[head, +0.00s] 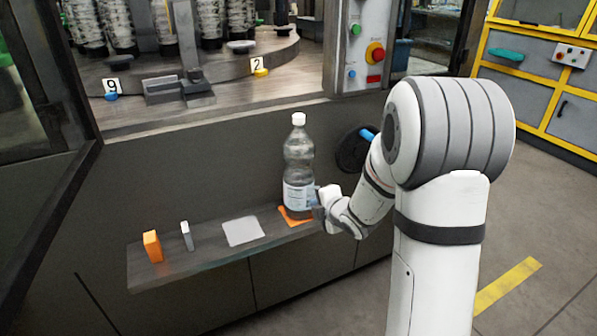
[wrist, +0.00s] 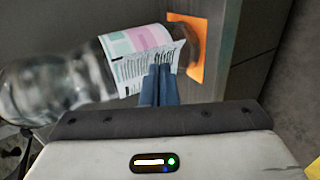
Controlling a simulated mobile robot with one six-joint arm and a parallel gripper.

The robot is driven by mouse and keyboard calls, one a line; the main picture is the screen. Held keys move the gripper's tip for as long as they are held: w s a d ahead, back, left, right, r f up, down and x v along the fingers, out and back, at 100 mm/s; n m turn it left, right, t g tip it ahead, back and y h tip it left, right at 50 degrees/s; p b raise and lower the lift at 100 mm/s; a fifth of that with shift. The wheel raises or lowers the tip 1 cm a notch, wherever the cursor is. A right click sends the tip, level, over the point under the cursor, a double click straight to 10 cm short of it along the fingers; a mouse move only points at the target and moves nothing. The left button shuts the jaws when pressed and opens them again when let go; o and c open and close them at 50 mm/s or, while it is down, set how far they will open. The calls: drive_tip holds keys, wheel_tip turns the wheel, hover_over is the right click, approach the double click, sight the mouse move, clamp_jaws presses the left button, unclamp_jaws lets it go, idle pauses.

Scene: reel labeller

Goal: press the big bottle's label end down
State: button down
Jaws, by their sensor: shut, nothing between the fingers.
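The big bottle (head: 299,160) is clear with a white cap and stands upright on an orange mat (head: 287,220) on the shelf. Its label (head: 298,197) wraps the lower body. In the wrist view the bottle (wrist: 60,88) lies across the picture, and the label (wrist: 135,45) shows pink and green blocks and printed text. The label's end (wrist: 165,60) appears to stand off the bottle near my fingertips. My gripper (wrist: 160,72) is shut and empty, with its blue fingertips at the label end. Whether they touch it I cannot tell. In the head view my wrist partly hides the fingers.
On the shelf (head: 200,262), left of the bottle, are a white square (head: 243,231), a small grey-white block (head: 187,236) and an orange block (head: 153,246). A dark round fitting (head: 354,150) is on the panel behind. The machine's table with bottles is above.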

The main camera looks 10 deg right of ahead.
drive_tip(key=shift+w+a, duration=0.2)
drive_tip(key=shift+w, duration=0.45)
idle(0.7)
drive_tip(key=shift+w+b, duration=0.1)
drive_tip(key=shift+b, duration=0.3)
idle(1.6)
drive_tip(key=shift+w+d, duration=0.25)
drive_tip(key=shift+d, duration=0.25)
idle(0.8)
drive_tip(key=s+d, duration=0.2)
drive_tip(key=s, duration=0.3)
drive_tip(key=shift+s+b, duration=0.4)
idle(0.4)
